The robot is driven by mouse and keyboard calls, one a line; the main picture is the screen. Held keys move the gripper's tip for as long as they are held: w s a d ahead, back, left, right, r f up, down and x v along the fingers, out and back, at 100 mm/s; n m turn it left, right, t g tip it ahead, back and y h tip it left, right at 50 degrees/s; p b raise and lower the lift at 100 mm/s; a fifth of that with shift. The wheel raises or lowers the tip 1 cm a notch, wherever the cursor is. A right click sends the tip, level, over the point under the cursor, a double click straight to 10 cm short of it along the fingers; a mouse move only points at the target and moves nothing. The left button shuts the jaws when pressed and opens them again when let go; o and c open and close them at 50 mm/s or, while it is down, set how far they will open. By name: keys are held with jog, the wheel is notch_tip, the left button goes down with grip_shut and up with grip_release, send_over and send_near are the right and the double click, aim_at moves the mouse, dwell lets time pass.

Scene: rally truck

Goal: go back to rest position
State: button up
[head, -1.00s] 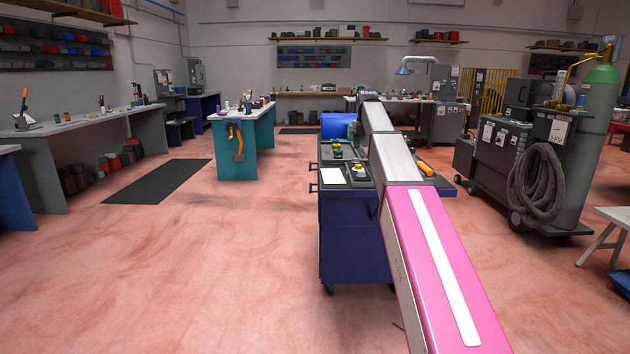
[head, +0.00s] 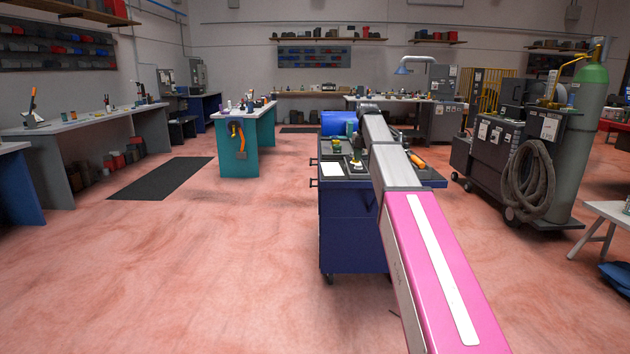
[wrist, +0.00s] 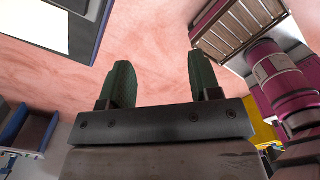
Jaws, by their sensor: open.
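My gripper (wrist: 160,86) shows in the wrist view with its two dark green fingers spread apart. Nothing is between them, and the pink floor lies beyond. In the head view my arm reaches forward over the right part of a dark blue tool cart (head: 352,235). My gripper cannot be made out in that view. The cart top carries a white sheet (head: 331,169), a small yellow and dark item (head: 357,161), a blue item (head: 338,123) and an orange-handled tool (head: 417,161). My arm hides part of the cart top.
A dark welding cart with a green cylinder (head: 590,100) and a coiled hose (head: 530,182) stands at right. A teal-sided workbench (head: 240,150) stands left of centre. Grey workbenches (head: 85,118) line the left wall. The floor at front left is clear, with a black mat (head: 160,178).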

jog(key=s+f+m, duration=0.4)
jog(key=f, duration=0.4)
jog(key=s+f+m, duration=0.3)
jog(key=s+f, duration=0.1)
jog(key=f, duration=0.4)
jog(key=s+f+m, duration=1.9)
jog(key=s+f, duration=0.6)
jog(key=s, duration=0.3)
jog(key=shift+s+a+m, duration=0.15)
jog(key=shift+s+m, duration=0.05)
jog(key=shift+m, duration=0.1)
